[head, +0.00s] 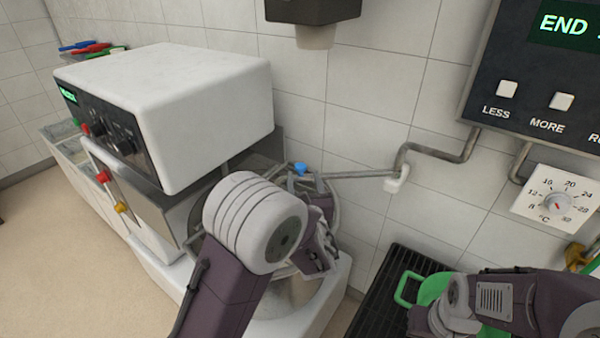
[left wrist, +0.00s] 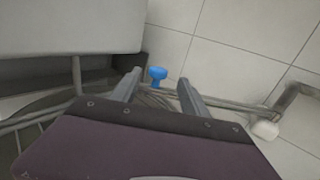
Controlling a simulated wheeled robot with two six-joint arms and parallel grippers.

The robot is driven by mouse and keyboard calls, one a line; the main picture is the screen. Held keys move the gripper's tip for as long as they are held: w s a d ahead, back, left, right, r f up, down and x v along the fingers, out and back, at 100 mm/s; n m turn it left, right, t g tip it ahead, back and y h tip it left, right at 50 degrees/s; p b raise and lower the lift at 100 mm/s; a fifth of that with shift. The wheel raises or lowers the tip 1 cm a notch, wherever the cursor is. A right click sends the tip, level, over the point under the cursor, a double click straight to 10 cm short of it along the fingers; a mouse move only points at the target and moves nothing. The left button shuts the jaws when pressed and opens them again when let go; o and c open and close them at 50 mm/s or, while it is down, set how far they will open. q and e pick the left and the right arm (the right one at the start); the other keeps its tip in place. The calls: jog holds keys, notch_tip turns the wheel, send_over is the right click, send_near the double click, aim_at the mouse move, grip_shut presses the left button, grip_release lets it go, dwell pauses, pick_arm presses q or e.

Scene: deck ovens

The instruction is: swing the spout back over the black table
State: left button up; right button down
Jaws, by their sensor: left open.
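The spout (head: 350,175) is a thin grey metal pipe running left from a white wall fitting (head: 397,180). Its blue knob (head: 300,169) is at the left end, over the mixer bowl area and away from the black table. The black ribbed table (head: 385,297) is at lower right. My left gripper (head: 307,188) is open near the knob; its wrist partly hides that area. In the left wrist view the blue knob (left wrist: 158,75) shows between the two fingertips, with no finger seen touching it. My right arm is at lower right; its jaws cannot be made out.
A white machine (head: 165,90) with knobs stands at left. A green container (head: 405,288) sits on the black table, partly behind my right arm. A dark control panel (head: 530,90) and a temperature dial (head: 556,203) are on the tiled wall. A dark dispenser (head: 313,10) hangs above.

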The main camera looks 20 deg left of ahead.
pick_arm(q)
jog(key=p+x, duration=0.1)
jog(key=x, duration=0.8)
jog(key=shift+a+r, duration=0.1)
grip_shut()
dwell(1.1)
